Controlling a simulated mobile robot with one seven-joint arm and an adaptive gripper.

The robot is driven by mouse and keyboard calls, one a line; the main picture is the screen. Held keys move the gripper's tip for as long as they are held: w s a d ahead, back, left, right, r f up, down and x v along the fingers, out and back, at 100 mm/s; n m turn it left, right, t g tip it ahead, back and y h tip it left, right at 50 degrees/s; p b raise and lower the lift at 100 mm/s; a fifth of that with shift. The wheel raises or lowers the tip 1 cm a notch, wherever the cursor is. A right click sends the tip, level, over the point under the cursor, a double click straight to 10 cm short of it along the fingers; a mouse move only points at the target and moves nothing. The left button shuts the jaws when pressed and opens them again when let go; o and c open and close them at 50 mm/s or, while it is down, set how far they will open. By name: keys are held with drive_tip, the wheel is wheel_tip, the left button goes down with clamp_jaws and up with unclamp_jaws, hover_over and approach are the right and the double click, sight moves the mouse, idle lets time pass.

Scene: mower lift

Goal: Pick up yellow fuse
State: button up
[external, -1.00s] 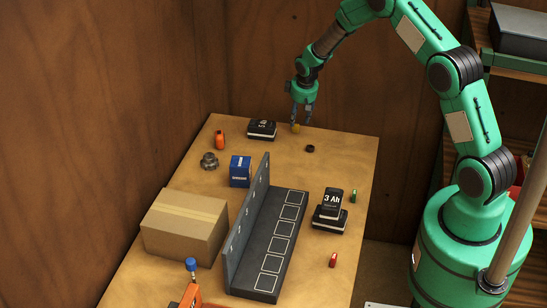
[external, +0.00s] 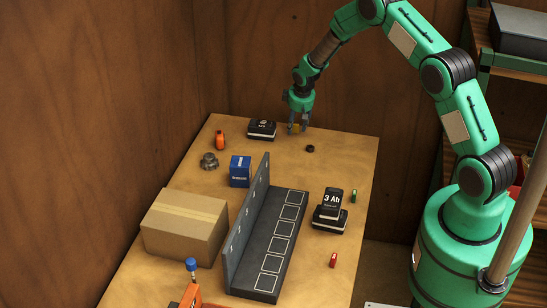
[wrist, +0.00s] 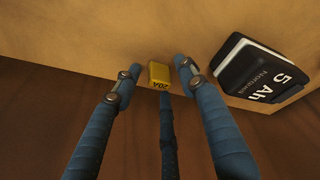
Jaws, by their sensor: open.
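The yellow fuse (wrist: 160,74), marked 20A, lies on the table near its far edge. In the external view the fuse (external: 296,128) is partly hidden by my fingers. My gripper (external: 298,122) is low over the table with its fingers pointing down around the fuse. In the wrist view my gripper (wrist: 157,70) is open, with a blue finger on each side of the fuse and a gap on both sides. A third blue finger part shows just below the fuse.
A black 5 Ah battery (wrist: 262,72) lies beside my gripper; it also shows in the external view (external: 262,129). A small dark ring (external: 310,149) lies nearby. An orange bottle (external: 220,141), a blue box (external: 240,171) and a grey rack (external: 275,245) stand further off.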

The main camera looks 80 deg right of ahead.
drive_tip(key=shift+c, duration=0.3)
drive_tip(key=c, duration=0.9)
drive_tip(key=shift+c, duration=0.2)
